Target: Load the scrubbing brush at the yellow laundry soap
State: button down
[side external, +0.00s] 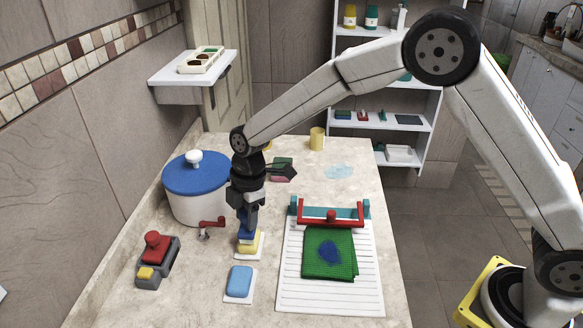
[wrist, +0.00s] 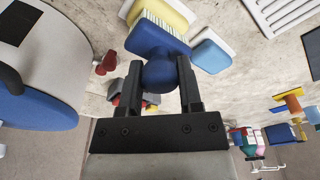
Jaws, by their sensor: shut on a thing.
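My gripper (side external: 247,207) points straight down and is shut on the round knob of the blue scrubbing brush (side external: 247,233). In the wrist view my gripper (wrist: 159,75) has a finger on each side of the knob of the brush (wrist: 152,42), and pale bristles show along its edge. The yellow laundry soap (side external: 256,243) lies on a white dish, right under the brush. In the wrist view the soap (wrist: 172,14) is partly covered by the brush. The bristles look to be at the soap's top, but I cannot tell whether they touch.
A blue soap (side external: 240,281) on a white dish lies just in front. To the right, a green cloth (side external: 315,262) with a blue patch lies on a white ribbed board (side external: 360,295) under a red bar (side external: 345,222). A blue-lidded pot (side external: 190,205) and a red-knobbed grey tool (side external: 155,262) stand left.

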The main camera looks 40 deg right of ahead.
aim_at(243, 214)
jog(key=shift+r, duration=2.9)
jog(key=shift+w+d+m, duration=0.1)
jog(key=shift+d+m, duration=0.6)
jog(key=shift+d, duration=0.15)
jog(key=s+d+m+t+h, duration=0.1)
jog(key=s+d+m, duration=0.1)
jog(key=d+m, duration=0.6)
jog(key=s+d+m, duration=0.2)
jog(key=d+m, duration=0.6)
jog(key=d, duration=0.2)
jog(key=shift+s+m+t+h, duration=0.25)
jog(key=shift+m+t+h, duration=0.05)
jog(key=shift+t+h, duration=0.1)
